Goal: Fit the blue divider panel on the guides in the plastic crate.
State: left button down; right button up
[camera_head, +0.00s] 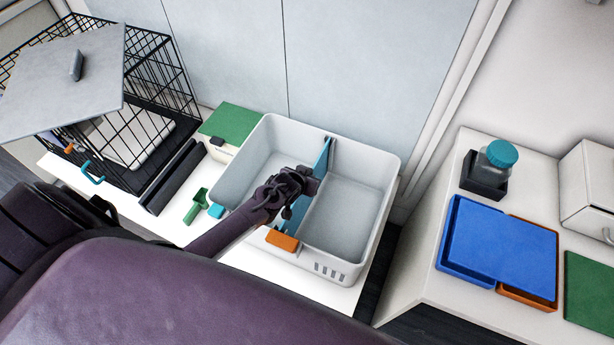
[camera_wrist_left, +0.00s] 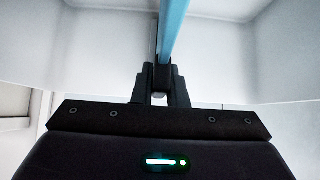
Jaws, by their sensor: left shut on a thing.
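The blue divider panel (camera_head: 321,168) stands upright inside the white plastic crate (camera_head: 380,160), running across it from the back wall toward the front. My left gripper (camera_head: 293,184) is over the crate, shut on the panel's top edge. In the left wrist view the panel (camera_wrist_left: 174,25) runs away from between the fingers (camera_wrist_left: 162,84). My right gripper is not in view.
An orange clip (camera_head: 283,240) is on the crate's front rim. Left of the crate are a green scoop (camera_head: 196,207), a green-lidded box (camera_head: 232,122) and a black wire cage (camera_head: 160,80). A blue tray (camera_head: 500,245) and a jar (camera_head: 495,160) stand on the right counter.

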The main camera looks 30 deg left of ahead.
pick_arm(q)
jog(key=shift+f+b, duration=0.65)
jog(key=shift+f, duration=0.15)
jog(key=c, duration=1.4)
grip_release()
jog(key=shift+o, duration=0.2)
jog(key=shift+p+v, duration=0.65)
jog(key=shift+v, duration=3.3)
jog(key=shift+f, duration=0.1)
